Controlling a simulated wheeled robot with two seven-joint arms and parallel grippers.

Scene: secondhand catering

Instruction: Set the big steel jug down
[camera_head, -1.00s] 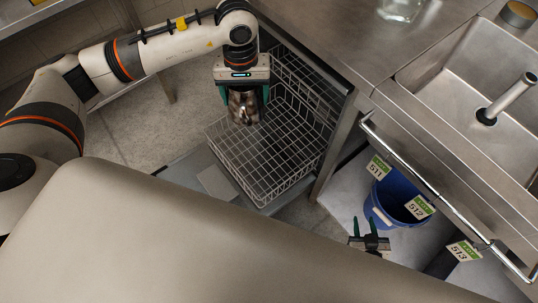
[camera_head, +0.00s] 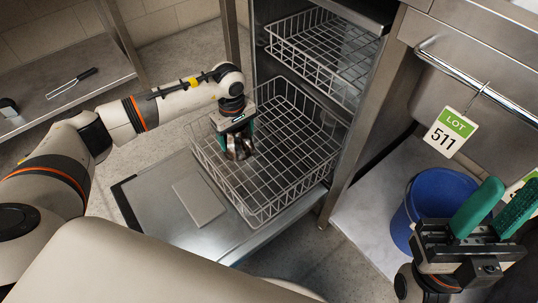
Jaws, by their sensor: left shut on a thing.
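My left gripper (camera_head: 237,138) is shut on the big steel jug (camera_head: 241,152), a shiny metal vessel mostly hidden by the gripper and its teal fingers. The jug is over the back left part of the pulled-out lower wire rack (camera_head: 262,203) of the dishwasher. I cannot tell whether its base touches the rack wires. My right gripper (camera_head: 496,208) is at the lower right, its teal fingers apart and empty, in front of a blue bucket.
The dishwasher door (camera_head: 158,205) lies folded down under the rack. An upper wire rack (camera_head: 322,50) is above. The lower rack looks otherwise empty.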

